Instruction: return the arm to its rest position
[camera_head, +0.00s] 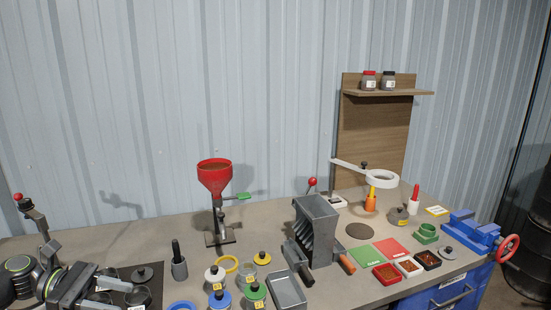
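My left arm comes in at the lower left corner, low over the bench's left end. Its grey gripper (104,287) points right, beside a dark mat with dark round cups (137,295). Its two fingers look spread apart, and I see nothing held between them. The bottom edge of the picture cuts off part of this gripper. My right arm and gripper are not in view.
On the bench (275,228) stand a red funnel on a stand (214,178), a grey slotted chute (316,230), several small jars (254,292), a grey tray (287,291), a blue vise (472,232) and a shelf board (375,130). The back middle-left is clear.

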